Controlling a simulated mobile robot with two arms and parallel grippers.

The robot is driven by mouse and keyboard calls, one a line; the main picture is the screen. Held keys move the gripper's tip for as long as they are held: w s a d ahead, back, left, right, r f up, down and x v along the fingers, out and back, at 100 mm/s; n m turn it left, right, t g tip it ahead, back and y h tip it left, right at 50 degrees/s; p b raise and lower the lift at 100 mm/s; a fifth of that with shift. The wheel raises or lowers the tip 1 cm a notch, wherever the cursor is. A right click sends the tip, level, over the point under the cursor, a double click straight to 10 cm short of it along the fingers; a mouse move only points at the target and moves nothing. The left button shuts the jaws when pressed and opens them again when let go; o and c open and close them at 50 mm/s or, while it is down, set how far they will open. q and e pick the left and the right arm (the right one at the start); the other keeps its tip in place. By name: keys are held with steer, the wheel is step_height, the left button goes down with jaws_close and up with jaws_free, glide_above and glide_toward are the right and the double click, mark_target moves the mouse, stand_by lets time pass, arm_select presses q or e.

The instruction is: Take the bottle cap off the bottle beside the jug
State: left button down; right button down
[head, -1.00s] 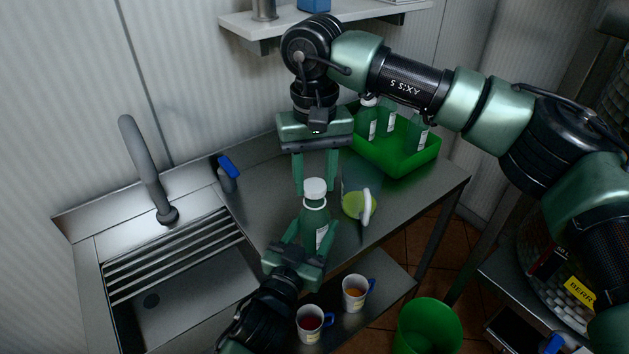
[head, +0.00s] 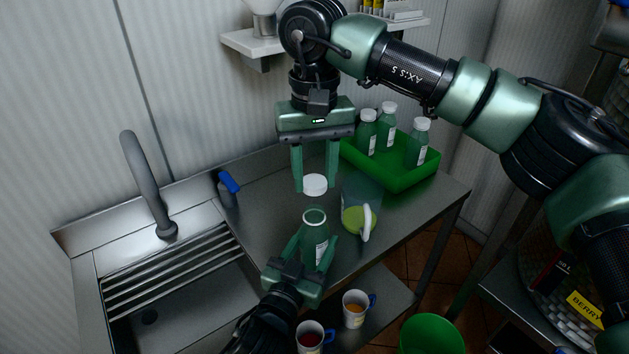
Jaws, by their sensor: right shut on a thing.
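A green bottle (head: 316,236) with a white label stands upright on the steel counter, its mouth open and bare. The jug (head: 358,207), with yellow-green contents and a white handle, stands just right of it. My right gripper (head: 315,185) reaches down from above, shut on the white bottle cap (head: 315,188), which is held a little above the bottle mouth and apart from it. My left gripper (head: 308,252) comes from the front, its fingers on both sides of the bottle's body. The lower part of the bottle is hidden behind it.
A green crate (head: 404,178) with several capped bottles stands at the back right. A sink with a tall faucet (head: 150,185) and a blue-topped spray bottle (head: 228,190) are at left. Two mugs (head: 355,309) stand on the lower shelf, near a green bin (head: 432,335).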

arm_select(q)
steer(key=shift+c, duration=2.4)
jaws_free()
